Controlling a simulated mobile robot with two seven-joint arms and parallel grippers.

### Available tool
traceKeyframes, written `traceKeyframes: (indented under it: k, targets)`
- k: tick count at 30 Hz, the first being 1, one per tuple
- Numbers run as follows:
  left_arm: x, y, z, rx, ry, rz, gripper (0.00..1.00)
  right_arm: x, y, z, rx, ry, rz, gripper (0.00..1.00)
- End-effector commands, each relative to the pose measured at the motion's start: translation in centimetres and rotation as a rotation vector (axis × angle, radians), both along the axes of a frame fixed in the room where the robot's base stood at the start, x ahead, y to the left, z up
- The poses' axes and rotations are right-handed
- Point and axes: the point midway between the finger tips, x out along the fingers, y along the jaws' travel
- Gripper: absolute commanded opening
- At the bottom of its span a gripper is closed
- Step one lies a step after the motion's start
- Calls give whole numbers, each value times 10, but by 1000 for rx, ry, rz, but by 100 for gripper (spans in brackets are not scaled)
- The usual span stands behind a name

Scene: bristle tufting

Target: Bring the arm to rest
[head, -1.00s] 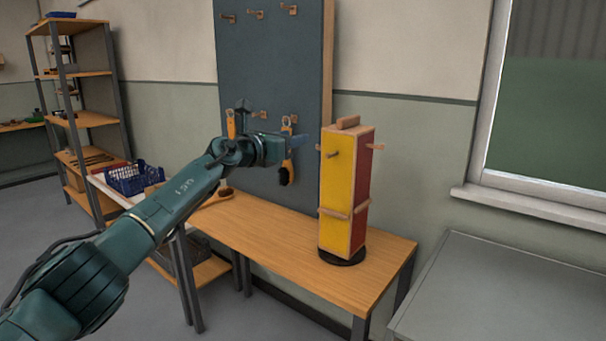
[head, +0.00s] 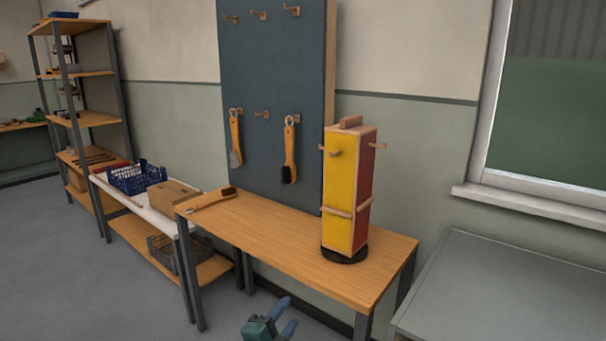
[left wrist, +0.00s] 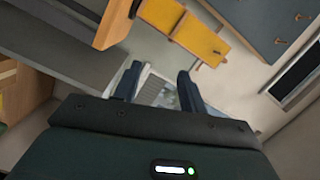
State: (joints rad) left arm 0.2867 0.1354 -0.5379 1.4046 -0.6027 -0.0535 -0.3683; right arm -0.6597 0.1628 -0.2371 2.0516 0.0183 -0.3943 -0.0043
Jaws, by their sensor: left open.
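My left gripper (head: 277,318) is low at the bottom edge of the head view, in front of the wooden bench (head: 300,248) and below its top. Its two fingers are apart and nothing shows between them. In the left wrist view the open gripper (left wrist: 157,82) points past the bench edge (left wrist: 113,22). Most of my left arm is outside the head view. My right gripper is not in view.
A yellow and red block tower (head: 348,195) stands on the bench on a dark round base. A brush (head: 211,198) lies at the bench's left end. Two brushes hang on the dark pegboard (head: 270,80). A grey table (head: 510,290) stands at right.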

Motion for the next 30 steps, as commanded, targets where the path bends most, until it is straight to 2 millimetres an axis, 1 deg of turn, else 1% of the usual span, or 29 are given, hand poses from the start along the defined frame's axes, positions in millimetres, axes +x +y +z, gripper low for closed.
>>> traceKeyframes:
  k: [1,2,3,5,6,8,9,10,12,15,18,21,24,30]
  targets:
    - [-27,10,-24,-101,100,37,42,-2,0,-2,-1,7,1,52]
    - [-40,16,-35,-162,156,61,42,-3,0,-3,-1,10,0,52]
    - [-59,24,-49,-240,229,95,42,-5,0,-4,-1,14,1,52]
    - [-89,37,-68,-352,336,147,42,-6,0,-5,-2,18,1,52]
    - [-109,46,-80,-425,407,183,42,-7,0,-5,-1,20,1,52]
    - [-141,58,-96,-530,510,241,42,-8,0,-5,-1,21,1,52]
    - [-162,66,-104,-598,575,279,42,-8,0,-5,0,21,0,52]
    - [-177,72,-110,-645,621,308,42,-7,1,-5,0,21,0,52]
    - [-211,83,-120,-743,717,371,42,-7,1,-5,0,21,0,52]
    - [-249,95,-127,-853,824,445,42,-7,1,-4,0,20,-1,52]
    - [-274,103,-129,-921,891,493,42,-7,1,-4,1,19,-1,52]
    - [-285,106,-129,-956,922,516,42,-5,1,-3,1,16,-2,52]
    - [-288,106,-130,-965,932,522,42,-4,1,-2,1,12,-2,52]
    - [-287,106,-130,-963,930,521,42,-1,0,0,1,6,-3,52]
